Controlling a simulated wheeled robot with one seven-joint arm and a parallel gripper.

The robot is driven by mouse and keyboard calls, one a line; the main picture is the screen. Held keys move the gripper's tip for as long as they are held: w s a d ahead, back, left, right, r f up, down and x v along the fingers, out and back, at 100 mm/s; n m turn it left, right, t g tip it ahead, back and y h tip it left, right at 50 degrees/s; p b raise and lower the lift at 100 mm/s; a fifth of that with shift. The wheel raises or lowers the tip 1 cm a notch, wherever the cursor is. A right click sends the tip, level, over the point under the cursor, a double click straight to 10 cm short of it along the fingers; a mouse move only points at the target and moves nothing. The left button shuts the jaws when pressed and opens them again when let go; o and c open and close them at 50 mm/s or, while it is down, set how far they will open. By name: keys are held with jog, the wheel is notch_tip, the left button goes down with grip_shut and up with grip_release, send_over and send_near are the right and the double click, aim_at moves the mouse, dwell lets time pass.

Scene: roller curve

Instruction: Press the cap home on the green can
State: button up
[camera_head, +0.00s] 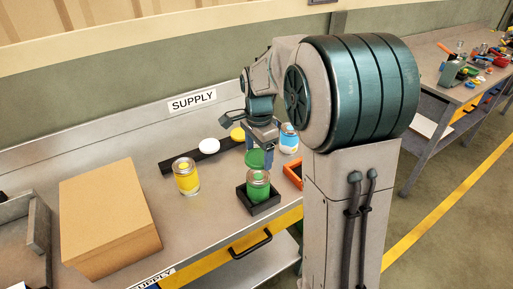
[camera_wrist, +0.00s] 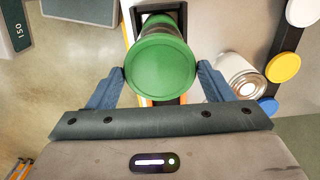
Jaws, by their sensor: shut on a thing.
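The green can (camera_head: 258,190) stands upright in a black square holder (camera_head: 266,207) near the front of the bench; its top is uncapped. My gripper (camera_head: 261,150) is shut on a green cap (camera_head: 256,159), holding it above and behind the can, apart from it in the head view. In the wrist view the green cap (camera_wrist: 160,68) sits between the two blue fingers of my gripper (camera_wrist: 161,70). Part of the green can (camera_wrist: 160,22) shows beyond the cap, with the rest hidden by it.
A yellow can (camera_head: 187,178) stands left of the holder; a blue-and-white can (camera_head: 289,139) stands behind right. A dark strip (camera_head: 183,162) carries a white cap (camera_head: 208,146) and a yellow cap (camera_head: 237,134). An orange tray (camera_head: 292,174) lies right, a cardboard box (camera_head: 108,215) left.

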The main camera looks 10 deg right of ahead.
aim_at(258, 175)
jog(key=shift+f+b, duration=2.05)
jog(key=shift+f, duration=1)
jog(key=shift+f+b, duration=0.4)
jog(key=shift+f, duration=0.25)
jog(key=o, duration=1)
jog(key=shift+o, duration=0.2)
jog(key=shift+r, duration=0.1)
jog(key=shift+r+p, duration=3.45)
jog(key=shift+r, duration=1)
